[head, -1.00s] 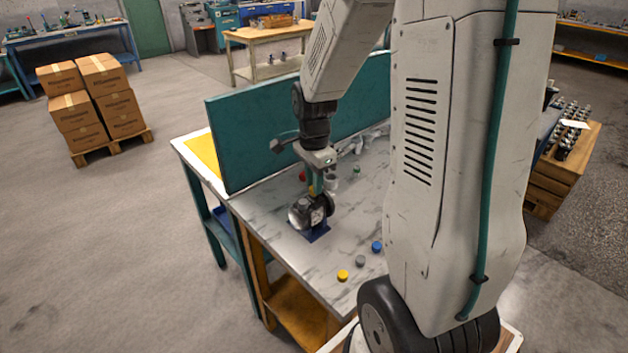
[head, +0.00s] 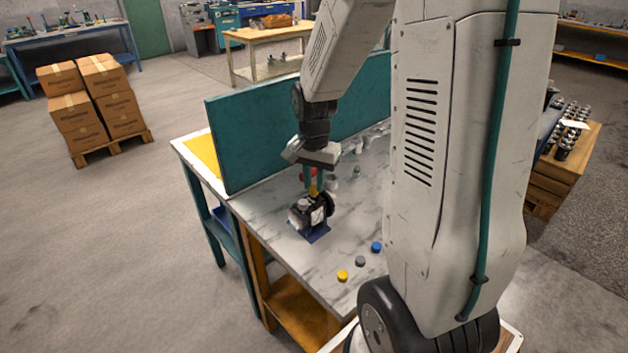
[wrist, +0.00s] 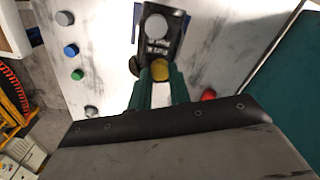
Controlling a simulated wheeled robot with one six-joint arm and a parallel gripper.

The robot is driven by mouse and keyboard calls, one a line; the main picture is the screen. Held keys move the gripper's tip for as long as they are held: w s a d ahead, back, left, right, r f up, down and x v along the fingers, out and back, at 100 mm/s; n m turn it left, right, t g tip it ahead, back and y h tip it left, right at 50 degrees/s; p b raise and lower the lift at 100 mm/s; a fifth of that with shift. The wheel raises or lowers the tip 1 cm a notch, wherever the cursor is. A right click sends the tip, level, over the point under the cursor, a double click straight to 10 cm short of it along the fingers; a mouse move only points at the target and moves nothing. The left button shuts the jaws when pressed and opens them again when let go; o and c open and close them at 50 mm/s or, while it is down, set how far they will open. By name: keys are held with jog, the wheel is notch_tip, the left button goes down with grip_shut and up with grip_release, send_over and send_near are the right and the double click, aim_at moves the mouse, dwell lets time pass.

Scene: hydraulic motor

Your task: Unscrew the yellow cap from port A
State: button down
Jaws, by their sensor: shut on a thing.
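The hydraulic motor (head: 316,214) is a dark unit with a pale label. It sits on a blue mount (head: 318,235) on the marble-look bench, and its dark body (wrist: 157,42) with a round light-grey cap (wrist: 156,26) shows in the wrist view. The yellow cap (wrist: 161,71) is between the green fingertips of my gripper (wrist: 160,82), which is shut on it. In the head view my gripper (head: 313,182) points down over the motor, with the yellow cap (head: 313,191) at its tips. The cap's thread and the port under it are hidden.
Loose yellow (head: 343,275), grey (head: 360,261) and blue (head: 376,247) caps lie near the bench's front edge. A red item (head: 304,175) and small fittings lie behind the motor. A teal panel (head: 270,135) stands along the back.

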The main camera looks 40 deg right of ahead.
jog(key=n, duration=0.3)
jog(key=shift+n, duration=0.3)
jog(key=c, duration=1.5)
grip_release()
jog(key=m, duration=0.4)
jog(key=shift+m, duration=0.3)
jog(key=m, duration=0.6)
